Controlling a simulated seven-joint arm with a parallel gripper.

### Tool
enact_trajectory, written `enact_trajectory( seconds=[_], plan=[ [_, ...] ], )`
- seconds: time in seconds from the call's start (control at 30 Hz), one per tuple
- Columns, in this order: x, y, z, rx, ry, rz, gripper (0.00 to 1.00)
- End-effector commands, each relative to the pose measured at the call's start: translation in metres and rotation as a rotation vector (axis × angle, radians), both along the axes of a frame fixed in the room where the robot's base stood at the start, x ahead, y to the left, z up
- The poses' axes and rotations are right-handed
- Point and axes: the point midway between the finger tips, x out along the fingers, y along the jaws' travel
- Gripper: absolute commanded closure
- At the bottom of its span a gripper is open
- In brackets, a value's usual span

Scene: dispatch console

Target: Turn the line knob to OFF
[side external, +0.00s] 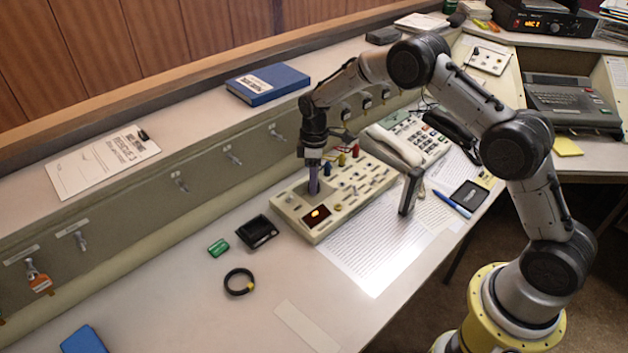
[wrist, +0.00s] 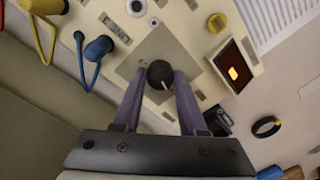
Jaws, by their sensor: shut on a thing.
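The line knob (wrist: 160,74) is a round black knob with a white pointer line on a grey square plate (wrist: 187,60) of the beige console (side external: 325,229). In the wrist view the pointer slants toward the lower right. My gripper (side external: 313,189) reaches down onto the console's left part. In the wrist view the two purple fingers of my gripper (wrist: 160,80) are shut on the knob, one on each side. The knob is hidden by the fingers in the side view. I cannot read any OFF mark.
Blue and yellow cords (wrist: 95,55) plug in beside the plate. A lit amber window (side external: 317,214) is near the knob. A telephone (side external: 410,140) stands behind the console. A black wallet-like item (side external: 257,231), a green item (side external: 218,247) and a black ring (side external: 238,282) lie left of it.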

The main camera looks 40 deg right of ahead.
Motion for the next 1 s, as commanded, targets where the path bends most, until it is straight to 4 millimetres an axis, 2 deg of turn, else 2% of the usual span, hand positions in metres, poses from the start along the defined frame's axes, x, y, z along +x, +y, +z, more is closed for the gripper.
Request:
enact_trajectory(
  seconds=[0.4,0.43,0.57,0.87,1.0],
  plan=[
    [0.000,0.000,0.001,0.000,0.000,0.009,1.00],
    [0.000,0.000,0.001,0.000,0.000,0.009,0.54],
    [0.000,0.000,0.001,0.000,0.000,0.008,0.30],
    [0.000,0.000,0.001,0.000,0.000,0.007,0.29],
    [0.001,0.000,0.011,-0.001,-0.002,0.007,0.29]
  ],
)
